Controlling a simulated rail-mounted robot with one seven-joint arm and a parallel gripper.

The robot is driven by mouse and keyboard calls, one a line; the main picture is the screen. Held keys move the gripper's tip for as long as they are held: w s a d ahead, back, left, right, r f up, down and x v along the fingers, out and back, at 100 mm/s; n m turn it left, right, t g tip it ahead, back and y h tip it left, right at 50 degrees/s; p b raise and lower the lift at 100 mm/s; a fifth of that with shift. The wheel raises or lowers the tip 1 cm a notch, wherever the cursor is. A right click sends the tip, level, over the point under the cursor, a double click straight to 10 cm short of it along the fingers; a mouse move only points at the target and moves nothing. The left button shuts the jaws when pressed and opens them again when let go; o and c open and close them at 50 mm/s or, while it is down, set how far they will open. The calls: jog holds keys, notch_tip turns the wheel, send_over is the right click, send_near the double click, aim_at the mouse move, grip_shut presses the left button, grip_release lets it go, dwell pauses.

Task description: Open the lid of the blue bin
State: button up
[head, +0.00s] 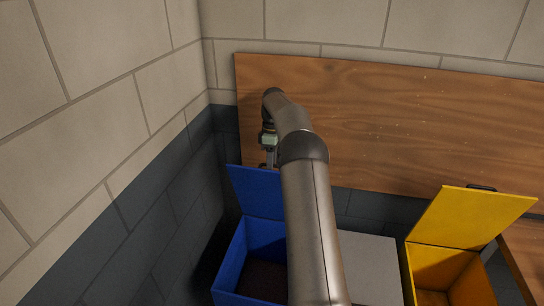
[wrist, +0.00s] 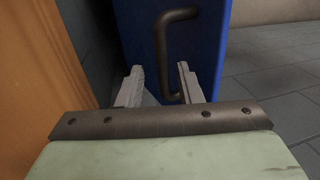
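The blue bin (head: 228,270) stands at the lower middle of the head view, partly hidden by my arm. Its blue lid (head: 256,192) is raised and stands up at the back, so the dark inside shows. My gripper (head: 268,160) is behind the lid's upper edge, pointing down. In the wrist view the lid's outer face (wrist: 212,45) carries a dark bar handle (wrist: 164,50). My gripper (wrist: 158,82) has its fingers apart there, with the handle's lower end showing between them, nearer the right finger. I cannot tell whether they touch it.
A yellow bin (head: 408,280) with its lid (head: 470,218) raised stands at the right. A grey surface (head: 370,265) lies between the bins. A wooden panel (head: 400,130) is on the back wall, close behind my gripper. A brick wall (head: 90,150) is at the left.

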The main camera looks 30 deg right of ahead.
jog(key=s+a+v, duration=0.1)
jog(key=v, duration=0.5)
jog(key=shift+w+d+r, duration=0.35)
jog(key=shift+w+d, duration=0.1)
jog(key=shift+d, duration=0.1)
jog(key=shift+a, duration=0.1)
jog(key=s+a+r+m+t+h+b, duration=0.1)
jog(key=s+a+r+m, duration=0.15)
jog(key=s+a, duration=0.5)
jog(key=s+a+r+m+h+b, duration=0.15)
jog(key=s+a+r, duration=0.3)
jog(key=a, duration=0.65)
jog(key=s+a+f+m, duration=0.1)
jog(key=s+a+f, duration=0.2)
jog(key=s, duration=0.6)
jog(key=s+a+f+m+t+b, duration=0.1)
jog(key=s+a+f+m, duration=0.1)
jog(key=s+f, duration=0.3)
jog(key=s+a+f+m, duration=0.2)
jog(key=s+a+f, duration=0.1)
jog(key=s, duration=1)
jog(key=shift+a+f+t+y+b, duration=0.35)
jog(key=shift+f+t+y, duration=0.1)
jog(key=shift+f, duration=0.25)
jog(key=shift+w, duration=0.1)
